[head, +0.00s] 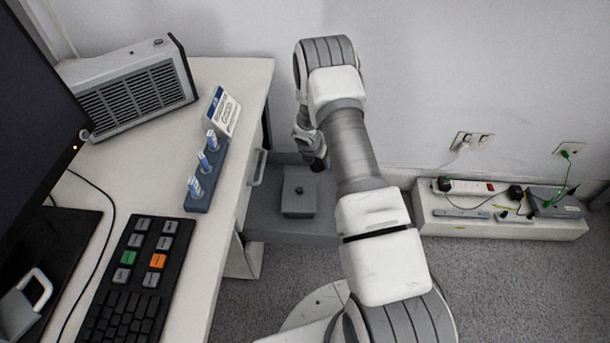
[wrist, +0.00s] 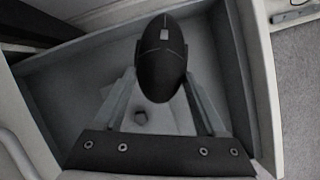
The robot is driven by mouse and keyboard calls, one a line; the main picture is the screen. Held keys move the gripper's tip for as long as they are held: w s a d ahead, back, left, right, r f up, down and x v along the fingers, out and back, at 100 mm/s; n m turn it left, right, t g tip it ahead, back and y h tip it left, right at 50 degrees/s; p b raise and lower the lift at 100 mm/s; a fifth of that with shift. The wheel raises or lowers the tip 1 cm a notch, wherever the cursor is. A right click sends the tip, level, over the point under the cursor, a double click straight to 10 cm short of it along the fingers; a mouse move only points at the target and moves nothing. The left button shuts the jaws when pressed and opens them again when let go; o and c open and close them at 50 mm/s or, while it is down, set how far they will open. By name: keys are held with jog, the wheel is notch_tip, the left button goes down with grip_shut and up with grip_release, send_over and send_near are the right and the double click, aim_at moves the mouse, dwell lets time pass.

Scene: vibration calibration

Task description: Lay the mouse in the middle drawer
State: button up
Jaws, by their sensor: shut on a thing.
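The black mouse (wrist: 162,60) is held between the two fingers of my gripper (wrist: 160,82) in the wrist view. My gripper is shut on its sides. The mouse is over an open grey drawer (wrist: 70,90); its exact height above the floor of the drawer is hard to tell. In the head view the open drawer (head: 268,222) sticks out from the desk's right side, below a handle (head: 258,167). There my gripper (head: 316,160) points down over the drawer's far part, and the mouse is only a small dark shape at its end.
A grey box with a dark knob (head: 298,200) lies in the drawer; it shows under the mouse in the wrist view (wrist: 168,122). The desk (head: 238,85) is to the left. A low white ledge (head: 480,228) with a power strip is to the right. Carpet is clear in front.

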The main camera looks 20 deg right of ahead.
aim_at(307, 176)
jog(key=w+a+f+b, duration=0.1)
jog(key=w+a+f, duration=0.1)
jog(key=shift+w+a+f, duration=0.25)
jog(key=shift+a+f, duration=0.05)
jog(key=shift+a, duration=0.1)
jog(key=shift+f+b, duration=0.75)
jog(key=shift+f, duration=1.1)
